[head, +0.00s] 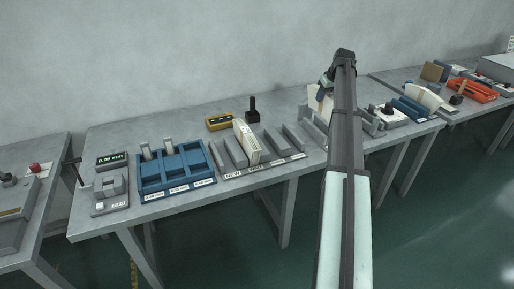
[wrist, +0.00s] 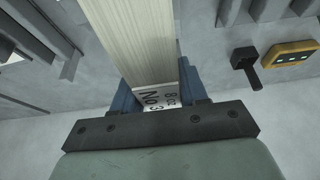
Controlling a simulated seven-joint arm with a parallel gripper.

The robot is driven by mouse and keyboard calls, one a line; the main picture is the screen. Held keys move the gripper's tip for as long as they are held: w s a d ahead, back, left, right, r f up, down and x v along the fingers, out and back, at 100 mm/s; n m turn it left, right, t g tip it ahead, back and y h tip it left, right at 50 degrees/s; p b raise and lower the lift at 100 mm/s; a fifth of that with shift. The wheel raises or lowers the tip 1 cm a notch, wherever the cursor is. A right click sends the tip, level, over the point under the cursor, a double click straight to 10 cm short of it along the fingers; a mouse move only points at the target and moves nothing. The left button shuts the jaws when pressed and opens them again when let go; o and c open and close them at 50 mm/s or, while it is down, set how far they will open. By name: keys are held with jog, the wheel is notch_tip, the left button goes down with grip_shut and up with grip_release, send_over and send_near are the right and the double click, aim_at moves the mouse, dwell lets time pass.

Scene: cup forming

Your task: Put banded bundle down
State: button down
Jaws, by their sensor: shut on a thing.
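My gripper (wrist: 153,88) has its two blue fingers shut on a cream banded bundle (wrist: 143,40). The bundle's end shows a white label reading "No 3" and "8 oz" between the fingers. In the head view, part of the held bundle (head: 319,101) shows to the left of my arm, above the table. The arm hides the rest of it and most of the gripper. I cannot tell whether its lower edge touches anything. Another cream bundle (head: 246,141) stands upright in the grey slotted rack (head: 271,164) on the middle table.
A blue compartment tray (head: 151,187) stands left of the rack. Behind the rack are a yellow device (head: 219,121) and a black-handled tool (head: 253,112). Right of my arm are a white-based device (head: 389,116), blue blocks (head: 409,109) and another cream stack (head: 424,97).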

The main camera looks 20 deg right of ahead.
jog(key=shift+a, duration=0.1)
jog(key=a, duration=2.6)
notch_tip(320, 180, down, 10)
jog(key=shift+a+r, duration=0.15)
jog(key=shift+a, duration=0.25)
jog(key=c, duration=0.6)
grip_release()
jog(key=v, duration=1.2)
